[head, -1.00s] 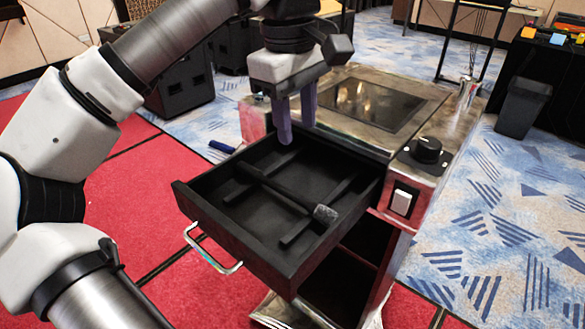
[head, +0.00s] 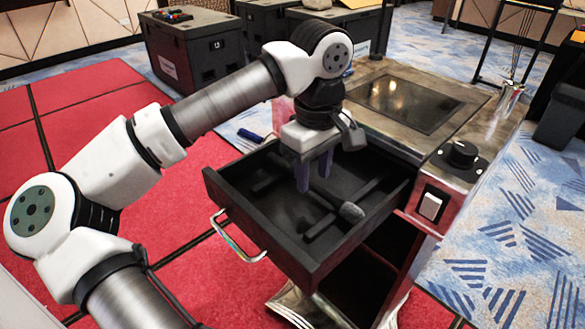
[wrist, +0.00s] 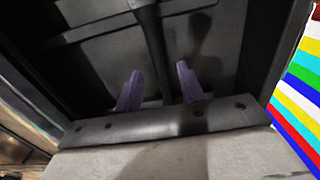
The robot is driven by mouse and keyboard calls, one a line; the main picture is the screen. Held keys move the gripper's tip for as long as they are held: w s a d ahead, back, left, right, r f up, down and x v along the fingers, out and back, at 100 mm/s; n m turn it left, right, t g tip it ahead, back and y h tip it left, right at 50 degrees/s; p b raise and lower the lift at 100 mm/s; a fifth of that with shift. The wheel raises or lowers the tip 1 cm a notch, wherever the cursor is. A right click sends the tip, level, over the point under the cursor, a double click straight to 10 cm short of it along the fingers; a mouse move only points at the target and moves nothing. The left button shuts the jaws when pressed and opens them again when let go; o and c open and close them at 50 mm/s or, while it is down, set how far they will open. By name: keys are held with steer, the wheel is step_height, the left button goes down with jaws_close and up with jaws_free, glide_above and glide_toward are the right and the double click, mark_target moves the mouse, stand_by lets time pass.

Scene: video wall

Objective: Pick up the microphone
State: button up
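The microphone (head: 351,212) lies in the open black drawer (head: 233,207), with a grey rounded head toward the front right. Its dark handle runs back and to the left, partly hidden behind my gripper. My gripper (head: 314,182) points down over the drawer, with its two purple fingers apart and empty. In the wrist view the dark handle (wrist: 150,40) passes lengthwise between the finger directions of my gripper (wrist: 159,78). The microphone's head is not visible there. I cannot tell exactly how far the fingertips are above the handle.
The drawer walls surround the microphone closely, and low dividers cross its floor. The cart top (head: 375,125) with a dark panel stands behind, with a black knob (head: 462,153) and white switch (head: 430,206) at right. A metal drawer handle (head: 238,240) sticks out in front.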

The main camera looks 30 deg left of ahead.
steer(key=shift+f, duration=0.95)
jaws_close()
steer(key=shift+r, duration=0.1)
